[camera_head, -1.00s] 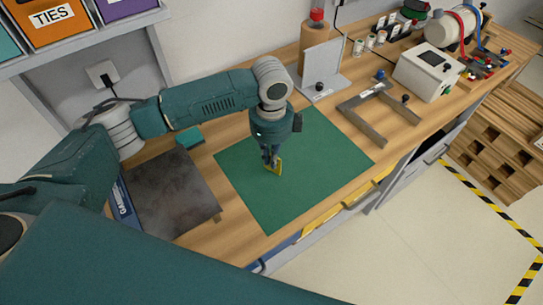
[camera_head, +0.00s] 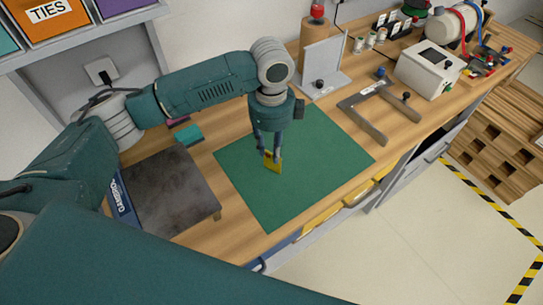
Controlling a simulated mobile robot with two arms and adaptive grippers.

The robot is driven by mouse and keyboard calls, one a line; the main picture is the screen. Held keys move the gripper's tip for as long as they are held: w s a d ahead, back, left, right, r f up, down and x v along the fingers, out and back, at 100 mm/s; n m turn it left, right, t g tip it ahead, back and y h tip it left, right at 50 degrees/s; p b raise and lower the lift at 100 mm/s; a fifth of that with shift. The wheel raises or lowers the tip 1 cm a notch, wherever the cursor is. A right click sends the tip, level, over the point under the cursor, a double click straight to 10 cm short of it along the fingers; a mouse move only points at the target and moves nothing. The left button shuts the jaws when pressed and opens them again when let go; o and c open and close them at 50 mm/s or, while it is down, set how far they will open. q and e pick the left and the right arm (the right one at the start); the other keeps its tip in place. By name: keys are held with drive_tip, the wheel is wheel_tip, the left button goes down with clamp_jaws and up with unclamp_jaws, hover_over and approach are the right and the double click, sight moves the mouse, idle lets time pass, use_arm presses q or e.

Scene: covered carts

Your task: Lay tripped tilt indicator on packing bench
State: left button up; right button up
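My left gripper (camera_head: 268,152) points down over the green mat (camera_head: 312,180) on the packing bench (camera_head: 240,233). Its two dark fingers show with a gap between them higher up. A small yellow tilt indicator (camera_head: 273,166) with a reddish patch is at the fingertips, near the middle of the mat. It looks upright or tilted rather than flat. I cannot tell whether the fingers press on it or whether its lower edge touches the mat. My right gripper is out of view.
A dark plate (camera_head: 175,190) lies left of the mat, with a small teal block (camera_head: 188,135) behind it. A grey bracket (camera_head: 322,65), a U-shaped frame (camera_head: 370,125) and a white device box (camera_head: 428,68) stand to the right. The mat's right part is clear.

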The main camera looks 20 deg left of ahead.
use_arm(q)
wheel_tip(320, 180, up, 9)
drive_tip(key=b, duration=0.1)
drive_tip(key=shift+b, duration=0.35)
